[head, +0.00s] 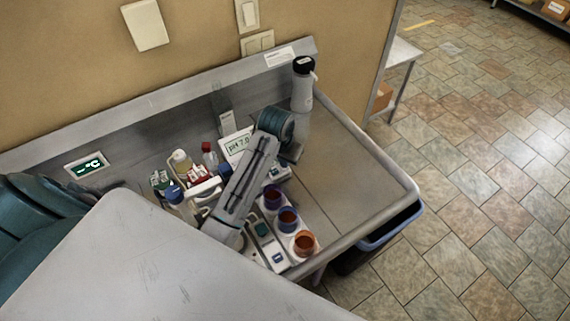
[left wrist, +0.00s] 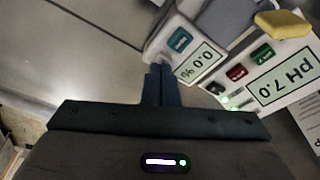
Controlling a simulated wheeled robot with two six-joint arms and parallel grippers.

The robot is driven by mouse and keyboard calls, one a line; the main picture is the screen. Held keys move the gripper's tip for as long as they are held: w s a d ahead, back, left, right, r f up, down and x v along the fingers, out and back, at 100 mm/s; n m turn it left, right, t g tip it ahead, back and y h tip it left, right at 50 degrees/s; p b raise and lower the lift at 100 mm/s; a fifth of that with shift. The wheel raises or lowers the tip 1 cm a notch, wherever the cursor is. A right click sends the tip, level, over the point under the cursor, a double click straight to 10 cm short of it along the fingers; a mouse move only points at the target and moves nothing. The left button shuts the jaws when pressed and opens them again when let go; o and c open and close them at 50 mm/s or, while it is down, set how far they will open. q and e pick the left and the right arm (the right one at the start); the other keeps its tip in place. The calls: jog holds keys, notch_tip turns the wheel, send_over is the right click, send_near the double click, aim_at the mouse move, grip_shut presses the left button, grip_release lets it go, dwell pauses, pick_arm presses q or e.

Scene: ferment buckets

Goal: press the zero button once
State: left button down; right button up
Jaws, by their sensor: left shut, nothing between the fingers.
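A white meter with a "0.0 %" display (left wrist: 203,63) and one teal button (left wrist: 180,40) shows in the left wrist view. My right gripper is not in view.
Several small bottles in a caddy (head: 203,188) stand left of my forearm. A row of cups in a white rack includes an orange one (head: 304,243). A tall black-capped bottle (head: 302,92) stands at the back. The tray's right part (head: 350,175) is clear.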

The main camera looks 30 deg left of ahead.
pick_arm(q)
jog(key=shift+r, duration=2.75)
